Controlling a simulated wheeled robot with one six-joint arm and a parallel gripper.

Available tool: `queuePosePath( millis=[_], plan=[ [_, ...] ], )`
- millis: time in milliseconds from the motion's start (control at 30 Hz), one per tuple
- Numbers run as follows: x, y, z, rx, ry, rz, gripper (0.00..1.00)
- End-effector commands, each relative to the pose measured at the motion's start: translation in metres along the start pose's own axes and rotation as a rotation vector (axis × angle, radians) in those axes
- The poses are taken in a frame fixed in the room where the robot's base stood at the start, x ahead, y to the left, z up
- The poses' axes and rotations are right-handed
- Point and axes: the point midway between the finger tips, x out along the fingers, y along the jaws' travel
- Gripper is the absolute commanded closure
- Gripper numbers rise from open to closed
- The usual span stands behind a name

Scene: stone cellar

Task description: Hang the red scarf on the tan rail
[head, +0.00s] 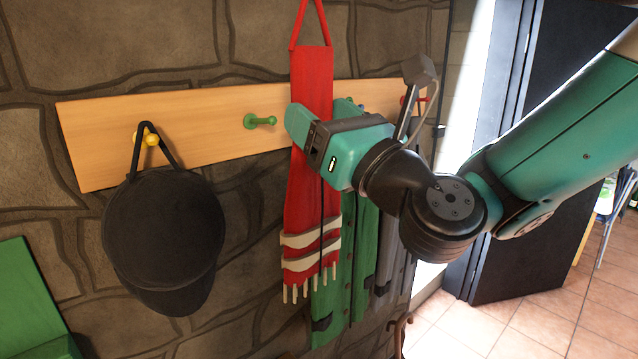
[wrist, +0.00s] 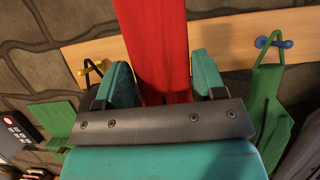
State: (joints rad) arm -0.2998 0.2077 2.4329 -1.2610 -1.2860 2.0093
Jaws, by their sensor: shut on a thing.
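The red scarf (head: 312,75) hangs upright in front of the tan rail (head: 95,125), with pale stripes and a fringe at its lower end. Its red cord loop rises above the rail and runs out of the top of the head view. My gripper (head: 304,130) is shut on the scarf's body below the loop. In the wrist view the scarf (wrist: 152,45) runs up between the two fingers of my gripper (wrist: 160,80), and the rail (wrist: 220,38) passes behind it. A bare green peg (head: 260,121) stands just left of the scarf in the head view.
A black cap (head: 162,240) hangs on the yellow peg (head: 151,139) at the left. A green garment (head: 360,260) and a grey one (head: 385,250) hang right of the scarf, partly behind my arm. A red peg (head: 412,99) shows farther right. A stone wall lies behind the rail.

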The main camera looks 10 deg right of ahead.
Motion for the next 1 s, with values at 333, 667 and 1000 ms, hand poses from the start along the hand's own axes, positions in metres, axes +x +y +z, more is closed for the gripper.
queuePosePath(
  millis=[333,667,1000],
  plan=[
    [-0.010,-0.001,-0.024,0.000,0.000,-0.001,0.53],
    [-0.026,0.000,-0.061,0.000,-0.001,0.000,0.53],
    [-0.039,0.000,-0.093,0.000,-0.001,0.000,0.53]
  ],
)
